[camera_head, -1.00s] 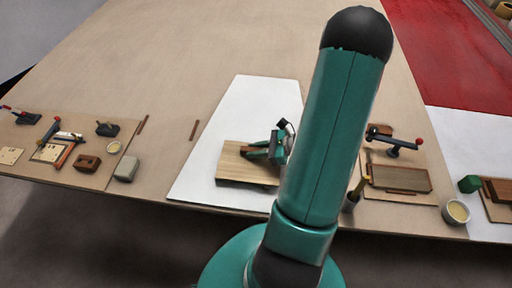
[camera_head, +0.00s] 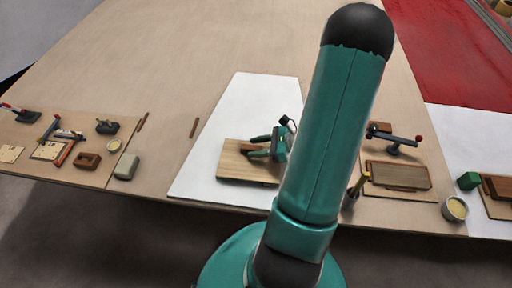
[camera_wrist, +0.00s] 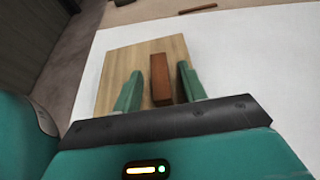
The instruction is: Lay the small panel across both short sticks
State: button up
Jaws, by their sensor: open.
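A pale wooden panel (camera_head: 232,172) lies on the white sheet; it also shows in the wrist view (camera_wrist: 120,62). A reddish-brown block or short stick (camera_wrist: 160,85) sits over the panel, between my fingers. My gripper (camera_wrist: 159,72) is open, with one finger on each side of the brown piece and gaps showing. In the head view my gripper (camera_head: 258,147) is over the panel's right part. Two thin brown sticks lie apart to the left, one on bare table (camera_head: 194,128) and one by the tool board (camera_head: 142,122). Which pieces are the task's sticks I cannot tell.
At the left, a board (camera_head: 85,177) holds several tools, with a grey block (camera_head: 126,166) at its edge. The white sheet (camera_head: 246,98) is clear behind the panel.

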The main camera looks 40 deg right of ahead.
jog(key=v, duration=1.2)
jog(key=w+a+r+n+g+h, duration=0.1)
jog(key=w+a+r+n+g, duration=0.3)
jog(key=a+n, duration=0.35)
jog(key=w+a+r+n+g, duration=0.35)
jog(key=a+r+n, duration=0.25)
jog(key=a, duration=0.2)
jog(key=s+a+r+n+t+h, duration=0.2)
jog(key=a+r+n+h, duration=0.5)
jog(key=a+r+n, duration=0.6)
jog(key=shift+s+a+n, duration=0.5)
jog(key=shift+a+n, duration=0.25)
jog(key=shift+n, duration=0.2)
